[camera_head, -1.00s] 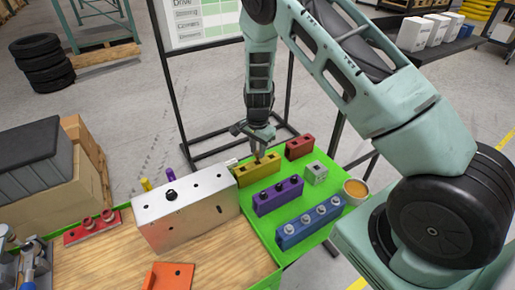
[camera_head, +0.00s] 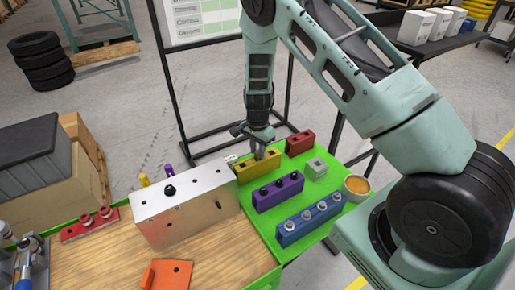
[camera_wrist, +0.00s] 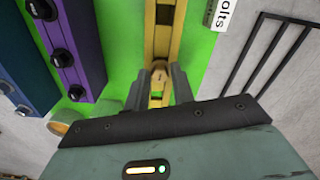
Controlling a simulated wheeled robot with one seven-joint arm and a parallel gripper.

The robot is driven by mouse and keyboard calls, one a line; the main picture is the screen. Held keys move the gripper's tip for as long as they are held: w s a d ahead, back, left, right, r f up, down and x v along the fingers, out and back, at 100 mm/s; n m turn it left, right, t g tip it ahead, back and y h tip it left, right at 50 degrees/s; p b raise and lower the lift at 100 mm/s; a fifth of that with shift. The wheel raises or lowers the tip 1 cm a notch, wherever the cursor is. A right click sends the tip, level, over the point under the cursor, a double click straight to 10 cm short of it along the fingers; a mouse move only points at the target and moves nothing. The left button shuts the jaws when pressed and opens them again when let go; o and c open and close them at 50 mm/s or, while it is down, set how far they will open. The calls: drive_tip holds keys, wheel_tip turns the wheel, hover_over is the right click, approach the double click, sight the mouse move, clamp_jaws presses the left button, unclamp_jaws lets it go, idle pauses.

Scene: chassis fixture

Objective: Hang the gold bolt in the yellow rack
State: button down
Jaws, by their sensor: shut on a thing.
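The yellow rack (camera_head: 243,173) is a long block with openings along its top, on the green mat. My gripper (camera_head: 261,153) points down at the rack's top. In the wrist view, my gripper (camera_wrist: 160,88) is shut on the gold bolt (camera_wrist: 158,72), which shows between its fingertips, over the yellow rack (camera_wrist: 163,42). The bolt's lower part is hidden, so I cannot tell how deep it sits in an opening. In the head view the fingers hide the bolt.
A purple rack (camera_head: 278,193) with dark bolts and a blue rack (camera_head: 310,225) with silver bolts stand nearby. A red block (camera_head: 300,143), a grey block (camera_head: 316,168) and a round cup (camera_head: 356,187) share the green mat. A metal chassis box (camera_head: 185,215) stands left.

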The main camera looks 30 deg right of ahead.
drive_tip(key=shift+f+b, duration=0.4)
drive_tip(key=shift+f, duration=0.35)
drive_tip(key=c, duration=1.1)
unclamp_jaws()
drive_tip(key=shift+r, duration=0.1)
wheel_tip(320, 180, up, 9)
drive_tip(key=p, duration=0.6)
drive_tip(key=shift+p, duration=0.3)
